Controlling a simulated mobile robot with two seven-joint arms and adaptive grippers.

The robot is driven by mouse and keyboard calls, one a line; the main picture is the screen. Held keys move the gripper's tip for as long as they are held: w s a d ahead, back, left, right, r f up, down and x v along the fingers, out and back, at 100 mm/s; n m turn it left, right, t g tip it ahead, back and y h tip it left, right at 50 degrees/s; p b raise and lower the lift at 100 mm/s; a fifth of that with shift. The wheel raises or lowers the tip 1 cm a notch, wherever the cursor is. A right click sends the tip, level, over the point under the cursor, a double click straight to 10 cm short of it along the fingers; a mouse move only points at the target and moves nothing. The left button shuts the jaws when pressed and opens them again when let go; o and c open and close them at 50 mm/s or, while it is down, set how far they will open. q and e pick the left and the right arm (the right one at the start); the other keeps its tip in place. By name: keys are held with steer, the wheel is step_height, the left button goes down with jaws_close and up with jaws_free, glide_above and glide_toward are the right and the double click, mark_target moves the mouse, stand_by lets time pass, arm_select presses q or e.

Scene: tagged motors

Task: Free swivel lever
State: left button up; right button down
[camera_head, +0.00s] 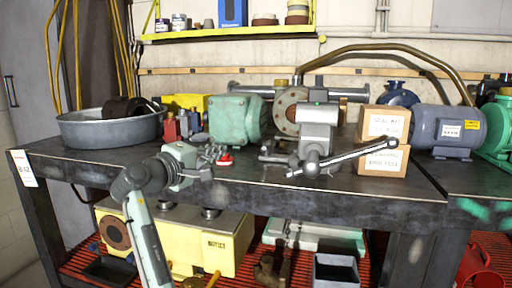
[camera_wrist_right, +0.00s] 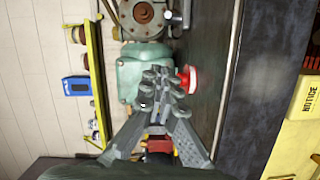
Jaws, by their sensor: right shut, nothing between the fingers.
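A grey machine block (camera_head: 318,125) with a small green light on top stands near the table's front edge. Its grey lever (camera_head: 350,154) runs from a hub low at the front up and right to a round knob, in front of the cardboard boxes. My right gripper (camera_head: 218,150) is shut and empty, left of the machine and clear of the lever. Its closed fingers (camera_wrist_right: 160,80) fill the middle of the right wrist view. A red round piece (camera_head: 225,159) lies beside the fingertips; it also shows in the right wrist view (camera_wrist_right: 187,78). My left gripper is not in view.
A green motor (camera_head: 232,117) stands behind my right gripper. A metal basin (camera_head: 108,130) is at the left. Two cardboard boxes (camera_head: 384,141) and a grey-blue motor (camera_head: 445,128) stand right. The bench's front strip (camera_head: 255,184) is mostly bare.

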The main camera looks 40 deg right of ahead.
mark_target(267, 149)
steer(key=p+x, duration=0.1)
steer(key=x, duration=0.8)
steer(key=shift+d+r, duration=0.1)
steer(key=shift+d, duration=0.05)
steer(key=shift+s+d+f+p, duration=0.15)
steer(key=shift+s+d, duration=0.3)
steer(key=shift+d, duration=0.15)
steer(key=shift+s+d+f+p, duration=0.2)
steer(key=shift+s+d, duration=0.2)
steer(key=shift+d, duration=0.25)
steer(key=shift+s+d+f, duration=0.15)
steer(key=shift+s+d, duration=0.15)
steer(key=shift+s, duration=0.05)
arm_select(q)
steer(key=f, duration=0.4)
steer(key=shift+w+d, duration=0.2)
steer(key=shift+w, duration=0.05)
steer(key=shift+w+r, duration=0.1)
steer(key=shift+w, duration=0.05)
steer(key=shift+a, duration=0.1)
